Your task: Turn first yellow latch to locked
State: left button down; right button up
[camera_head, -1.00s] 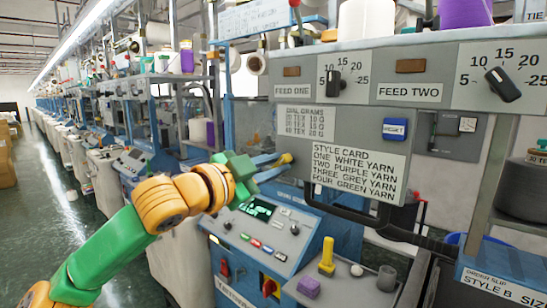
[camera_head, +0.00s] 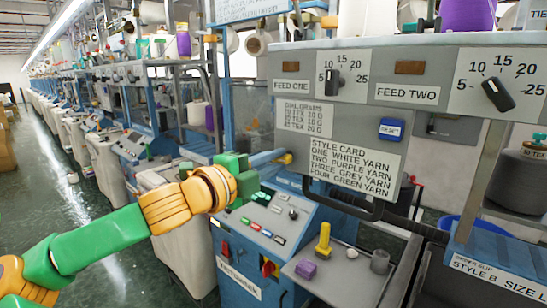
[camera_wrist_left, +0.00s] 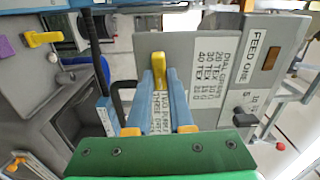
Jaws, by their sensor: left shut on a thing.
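The yellow latch (camera_head: 286,158) sits at the left edge of the grey feed panel (camera_head: 290,147), beside the style card. In the left wrist view the latch (camera_wrist_left: 158,66) is upright between the blue fingers. My left gripper (camera_head: 278,157) reaches in from the left with its fingertips at the latch, shut on it. It also shows in the left wrist view (camera_wrist_left: 159,80), with the green palm nearest the camera. The fingers hide part of the latch, and I cannot read a locked mark. My right gripper is not in view.
A black bar handle (camera_head: 345,208) runs just below the panel. A control console (camera_head: 265,222) stands below my gripper. A side tray (camera_head: 335,275) holds a yellow upright handle (camera_head: 324,240), a purple block (camera_head: 305,269) and a grey cup (camera_head: 380,262). A green-floored aisle lies left.

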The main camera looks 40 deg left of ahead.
pick_arm(q)
jog(key=shift+m, duration=0.4)
jog(key=c, duration=0.8)
grip_release()
jog(key=shift+w, duration=0.1)
jog(key=s+b, duration=0.3)
jog(key=shift+a+f, duration=0.2)
jog(key=shift+f, duration=0.1)
jog(key=s, duration=0.2)
jog(key=s+b, duration=0.1)
jog(key=s, duration=0.1)
jog(key=shift+s+r, duration=0.1)
jog(key=shift+r, duration=0.2)
jog(key=shift+a, duration=0.15)
